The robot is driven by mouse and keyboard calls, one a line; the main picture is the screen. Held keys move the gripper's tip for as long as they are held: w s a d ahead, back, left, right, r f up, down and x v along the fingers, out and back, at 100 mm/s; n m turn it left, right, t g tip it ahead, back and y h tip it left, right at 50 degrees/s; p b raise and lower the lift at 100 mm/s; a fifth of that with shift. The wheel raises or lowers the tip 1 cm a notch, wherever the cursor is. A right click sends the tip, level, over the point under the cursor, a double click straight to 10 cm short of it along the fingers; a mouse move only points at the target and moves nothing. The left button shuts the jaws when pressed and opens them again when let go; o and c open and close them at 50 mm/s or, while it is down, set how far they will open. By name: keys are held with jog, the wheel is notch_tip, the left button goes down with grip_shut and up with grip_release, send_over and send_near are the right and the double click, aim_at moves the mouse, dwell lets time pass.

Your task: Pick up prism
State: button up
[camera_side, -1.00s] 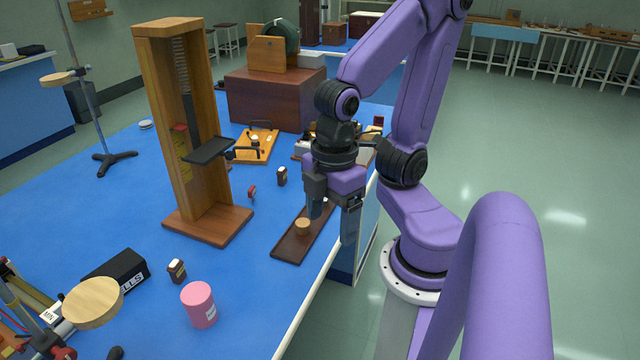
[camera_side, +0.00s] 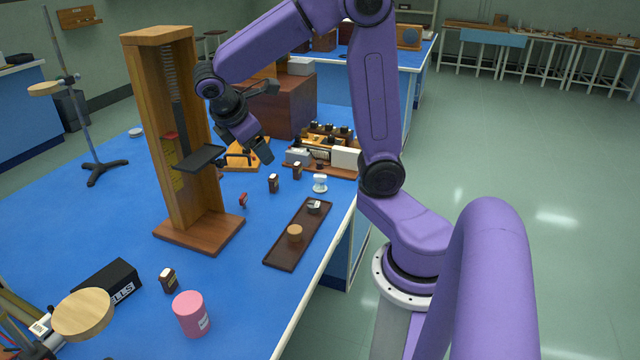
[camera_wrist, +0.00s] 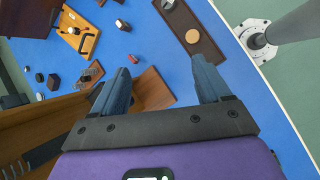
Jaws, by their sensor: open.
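A small grey, glassy-looking block (camera_side: 313,206), which may be the prism, sits at the far end of a dark wooden tray (camera_side: 283,250). It is too small for me to be sure of its shape. In the wrist view, a small pale piece (camera_wrist: 168,4) shows at the top edge on the tray (camera_wrist: 207,50). My gripper (camera_side: 268,122) is raised above the bench, left of the tray and beside the tall wooden stand. Its fingers are apart with nothing between them, also in the wrist view (camera_wrist: 161,68).
A round wooden disc (camera_side: 295,232) lies on the tray. A white pedestal piece (camera_side: 320,184) and small dark bottles (camera_side: 273,183) stand behind. The tall wooden stand (camera_side: 138,130) is close to my gripper. A pink jar (camera_side: 191,314) is at the front.

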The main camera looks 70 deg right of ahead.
jog(key=w+d+g+h, duration=0.3)
jog(key=w+d, duration=0.1)
jog(key=d, duration=1)
jog(key=g+h, duration=0.1)
jog(key=g, duration=0.3)
send_over(318, 177)
jog(key=w+a, duration=0.3)
jog(key=a, duration=0.2)
notch_tip(318, 177, down, 25)
jog(key=shift+w+d+r, duration=0.1)
jog(key=shift+w+r, duration=0.05)
jog(key=shift+r, duration=0.05)
jog(key=shift+x, duration=3.65)
jog(key=shift+r, duration=0.1)
jog(key=c, duration=1.1)
